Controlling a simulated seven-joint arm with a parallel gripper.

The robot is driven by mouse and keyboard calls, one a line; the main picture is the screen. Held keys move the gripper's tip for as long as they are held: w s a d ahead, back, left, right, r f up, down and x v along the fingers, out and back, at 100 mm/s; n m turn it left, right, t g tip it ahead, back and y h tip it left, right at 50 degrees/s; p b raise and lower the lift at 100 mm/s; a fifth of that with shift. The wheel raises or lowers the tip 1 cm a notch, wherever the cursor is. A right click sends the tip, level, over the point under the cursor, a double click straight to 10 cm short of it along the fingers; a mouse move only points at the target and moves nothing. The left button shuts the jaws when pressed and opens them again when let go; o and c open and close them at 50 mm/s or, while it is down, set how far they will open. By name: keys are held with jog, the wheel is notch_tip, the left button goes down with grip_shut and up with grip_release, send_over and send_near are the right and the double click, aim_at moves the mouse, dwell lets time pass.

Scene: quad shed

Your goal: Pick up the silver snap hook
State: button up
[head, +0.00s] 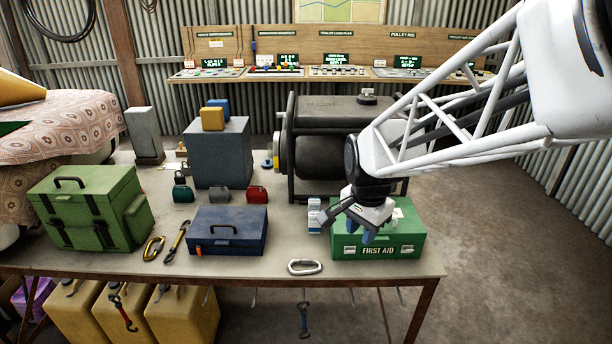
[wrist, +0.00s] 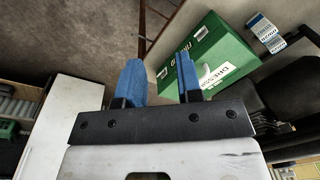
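The silver snap hook (head: 305,267) lies flat near the front edge of the workbench (head: 245,272), left of the green first aid box. It is a pale oval ring in the head view, and I cannot make it out in the wrist view. My gripper (head: 350,222) is above the first aid box, up and to the right of the hook, and apart from it. Its two blue fingers stand apart with nothing between them in the wrist view (wrist: 158,62).
The first aid box (head: 378,245) stands right of the hook, with a small white-and-blue carton (head: 314,216) behind. A blue toolbox (head: 226,230), a yellow carabiner (head: 153,249) and a dark-and-yellow hook (head: 176,242) lie left. A strap hook (head: 304,320) hangs below the bench.

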jog(key=w+a+f+m+g, duration=0.1)
jog(key=w+a+f+m, duration=0.45)
jog(key=w+f, duration=0.3)
jog(key=m, duration=0.3)
send_over(308, 259)
jog(key=shift+g, duration=0.3)
jog(key=f, duration=0.7)
jog(key=shift+w+f, duration=0.2)
jog(key=shift+f, duration=0.05)
jog(key=shift+s+f, duration=0.1)
jog(key=shift+f, duration=1.2)
jog(key=shift+s+f, duration=0.15)
jog(key=shift+f, duration=2.45)
grip_shut()
